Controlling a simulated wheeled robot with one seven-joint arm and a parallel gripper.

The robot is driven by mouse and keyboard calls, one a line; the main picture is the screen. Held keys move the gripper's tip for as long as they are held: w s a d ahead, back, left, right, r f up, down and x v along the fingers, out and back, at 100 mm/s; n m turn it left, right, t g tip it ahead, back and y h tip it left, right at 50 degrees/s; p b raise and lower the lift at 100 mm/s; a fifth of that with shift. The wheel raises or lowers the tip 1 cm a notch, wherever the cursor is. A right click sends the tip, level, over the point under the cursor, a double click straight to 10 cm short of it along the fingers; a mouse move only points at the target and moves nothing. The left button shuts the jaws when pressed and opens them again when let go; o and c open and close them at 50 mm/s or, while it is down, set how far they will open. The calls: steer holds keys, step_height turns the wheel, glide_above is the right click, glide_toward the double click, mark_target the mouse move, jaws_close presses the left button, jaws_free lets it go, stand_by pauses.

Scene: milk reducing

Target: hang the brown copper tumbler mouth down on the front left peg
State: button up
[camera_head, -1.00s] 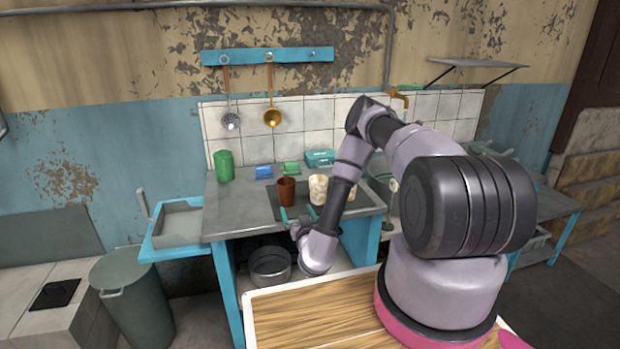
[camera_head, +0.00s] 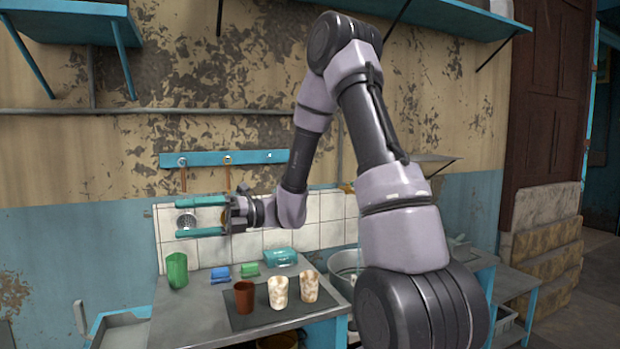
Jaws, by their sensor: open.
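The brown copper tumbler (camera_head: 244,298) stands upright, mouth up, on a dark mat (camera_head: 247,321) on the counter. Nothing holds it. My gripper (camera_head: 181,217) is raised well above the counter, pointing left, near the tiled wall. Its two teal fingers are spread wide, one above the other, with nothing held between them. The tumbler is below and to the right of the fingertips, clearly apart from them. I cannot make out the front left peg in this view.
Two mottled cream cups (camera_head: 278,292) (camera_head: 309,286) stand right of the tumbler. A green container (camera_head: 177,270), a blue item (camera_head: 220,275), a small green item (camera_head: 250,269) and a teal box (camera_head: 280,257) stand behind. Utensils hang from a blue wall rail (camera_head: 205,158) near my gripper.

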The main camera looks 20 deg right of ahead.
steer(key=s+d+r+n+h, duration=0.2)
steer(key=s+d+n+h, duration=0.65)
steer(key=s+n, duration=0.4)
steer(key=d+r+n+t+h, duration=0.4)
steer(key=d+n, duration=0.2)
steer(key=s+d+r+n+t+h, duration=0.1)
steer(key=d+r+n+t+h, duration=0.2)
steer(key=d+n, duration=0.3)
steer(key=shift+s+d+r+t+h, duration=0.25)
steer(key=shift+d+r+t+h, duration=0.15)
steer(key=shift+d+t, duration=0.4)
steer(key=shift+a, duration=0.15)
